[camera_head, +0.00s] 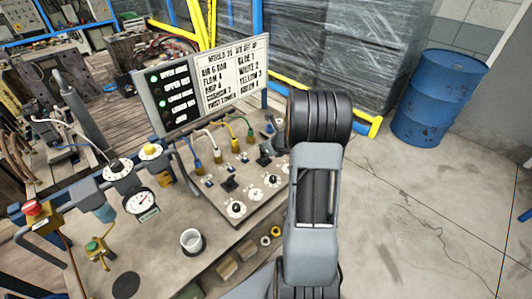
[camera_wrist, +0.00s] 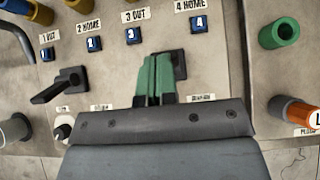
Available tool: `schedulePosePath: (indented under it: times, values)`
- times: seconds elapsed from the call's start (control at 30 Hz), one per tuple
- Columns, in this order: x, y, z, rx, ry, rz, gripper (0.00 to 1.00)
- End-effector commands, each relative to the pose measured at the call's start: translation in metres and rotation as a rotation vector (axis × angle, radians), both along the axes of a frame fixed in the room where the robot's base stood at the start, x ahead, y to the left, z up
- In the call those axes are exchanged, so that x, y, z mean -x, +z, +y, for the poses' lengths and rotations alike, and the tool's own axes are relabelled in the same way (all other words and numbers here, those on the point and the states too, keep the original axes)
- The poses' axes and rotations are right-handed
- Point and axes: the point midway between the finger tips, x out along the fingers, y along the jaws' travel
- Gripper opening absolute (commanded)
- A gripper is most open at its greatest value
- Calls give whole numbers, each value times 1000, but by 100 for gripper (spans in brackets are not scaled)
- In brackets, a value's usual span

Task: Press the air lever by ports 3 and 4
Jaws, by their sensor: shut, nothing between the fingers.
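The port panel (camera_wrist: 110,60) fills the wrist view, with labels 1 OUT, 2 HOME, 3 OUT and 4 HOME and blue number tags. The black lever by ports 3 and 4 (camera_wrist: 180,62) sits below those tags, partly hidden behind my fingers. My gripper (camera_wrist: 155,62) is shut and empty, its green fingers just left of and overlapping that lever in the picture; I cannot tell whether they touch. The other black lever (camera_wrist: 62,86) is below ports 1 and 2, its handle pointing lower left. In the head view, my arm hides the gripper; the panel (camera_head: 215,200) shows left of it.
Hoses rise from the panel before a sign board (camera_head: 232,72). A white cup (camera_head: 192,242) and gauge (camera_head: 140,203) stand left. A blue barrel (camera_head: 438,97) is on the floor.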

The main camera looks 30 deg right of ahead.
Motion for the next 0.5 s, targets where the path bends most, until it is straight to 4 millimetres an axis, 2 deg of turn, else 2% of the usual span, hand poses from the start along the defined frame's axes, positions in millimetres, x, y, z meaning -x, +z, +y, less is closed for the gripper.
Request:
schedulePosePath:
  times: [0.5]
  values:
    - [-3, 6, 4, 0, 7, -2, 0]
